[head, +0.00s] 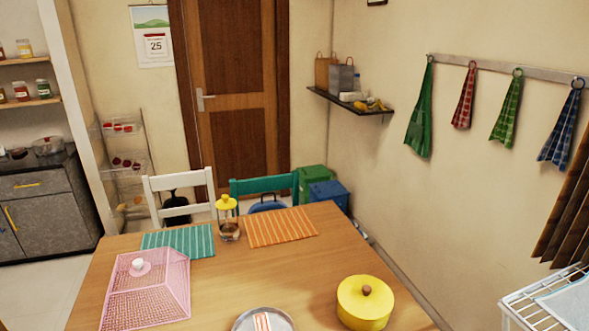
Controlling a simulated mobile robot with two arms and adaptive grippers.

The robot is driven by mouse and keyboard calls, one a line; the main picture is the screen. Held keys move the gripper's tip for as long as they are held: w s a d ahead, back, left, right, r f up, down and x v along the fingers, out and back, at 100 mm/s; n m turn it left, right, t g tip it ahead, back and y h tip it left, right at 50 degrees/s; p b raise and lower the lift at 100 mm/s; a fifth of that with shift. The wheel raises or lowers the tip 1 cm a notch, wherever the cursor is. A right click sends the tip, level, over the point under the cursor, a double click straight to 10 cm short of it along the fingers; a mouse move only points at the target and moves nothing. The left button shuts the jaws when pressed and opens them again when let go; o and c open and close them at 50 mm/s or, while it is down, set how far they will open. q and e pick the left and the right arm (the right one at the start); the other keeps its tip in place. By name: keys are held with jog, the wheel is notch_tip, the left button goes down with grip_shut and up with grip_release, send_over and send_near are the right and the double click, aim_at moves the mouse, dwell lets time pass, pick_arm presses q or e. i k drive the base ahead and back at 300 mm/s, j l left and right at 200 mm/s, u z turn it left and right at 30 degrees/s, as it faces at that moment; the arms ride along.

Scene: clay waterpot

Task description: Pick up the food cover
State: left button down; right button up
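The food cover (148,292) is a pink mesh cover with sloping sides and a pale knob (138,264) on a pink disc at its top. It sits on the left front part of the wooden table (222,275) in the head view. Whether anything lies under the mesh is too unclear to tell. Neither of my grippers shows in the head view.
A teal striped mat (180,242), an orange striped mat (280,227) and a yellow-lidded jar (229,222) are behind the cover. A yellow pot (364,303) and a round metal plate (263,320) are to its right. Two chairs stand behind the table.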

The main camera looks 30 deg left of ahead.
aim_at(140, 268)
jog(key=u, duration=2.15)
jog(key=i+j+z, duration=0.1)
jog(key=j, duration=0.25)
jog(key=i+j+z, duration=0.1)
jog(key=j, duration=0.25)
